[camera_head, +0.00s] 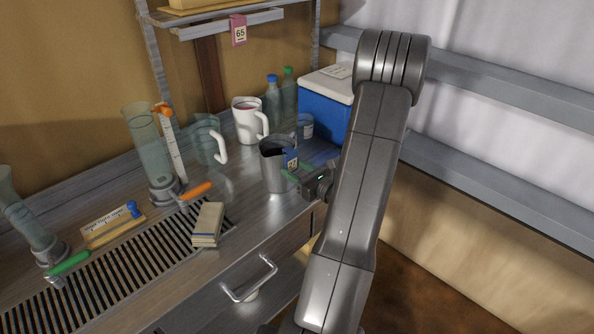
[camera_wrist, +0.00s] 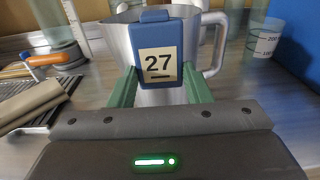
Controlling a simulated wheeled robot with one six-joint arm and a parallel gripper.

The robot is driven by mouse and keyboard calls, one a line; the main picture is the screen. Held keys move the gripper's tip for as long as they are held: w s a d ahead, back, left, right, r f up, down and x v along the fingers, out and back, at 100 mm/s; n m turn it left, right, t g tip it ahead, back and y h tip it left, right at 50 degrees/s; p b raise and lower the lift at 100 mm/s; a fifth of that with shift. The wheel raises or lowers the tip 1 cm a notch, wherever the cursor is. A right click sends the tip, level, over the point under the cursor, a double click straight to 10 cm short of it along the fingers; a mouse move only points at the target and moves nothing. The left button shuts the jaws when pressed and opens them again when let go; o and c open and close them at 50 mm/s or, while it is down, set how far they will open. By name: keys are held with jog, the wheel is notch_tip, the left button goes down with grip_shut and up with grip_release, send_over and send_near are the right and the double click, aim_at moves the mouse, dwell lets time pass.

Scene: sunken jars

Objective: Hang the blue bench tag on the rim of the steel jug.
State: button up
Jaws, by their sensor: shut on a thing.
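The blue bench tag (camera_head: 291,155) bears a pale label, which reads 27 in the wrist view (camera_wrist: 160,64). My gripper (camera_head: 298,174) is shut on the tag, with green fingers on either side of it. The steel jug (camera_head: 274,177) stands upright on the bench, open at the top. In the wrist view the jug (camera_wrist: 117,45) is directly behind the tag. The tag is at the jug's right rim in the head view, its top above the rim in the wrist view. I cannot tell whether it touches or hooks over the rim.
A white mug (camera_head: 247,121), a clear jug (camera_head: 205,143) and a blue cooler (camera_head: 323,107) stand behind the steel jug. A pink tag (camera_head: 239,31) hangs from the shelf.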

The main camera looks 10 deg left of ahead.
jog(key=o, duration=1.2)
jog(key=shift+o, duration=0.2)
jog(key=b+v, duration=0.1)
jog(key=v, duration=1.3)
jog(key=shift+b, duration=0.3)
jog(key=shift+r, duration=0.1)
jog(key=shift+v, duration=2.95)
jog(key=x, duration=0.6)
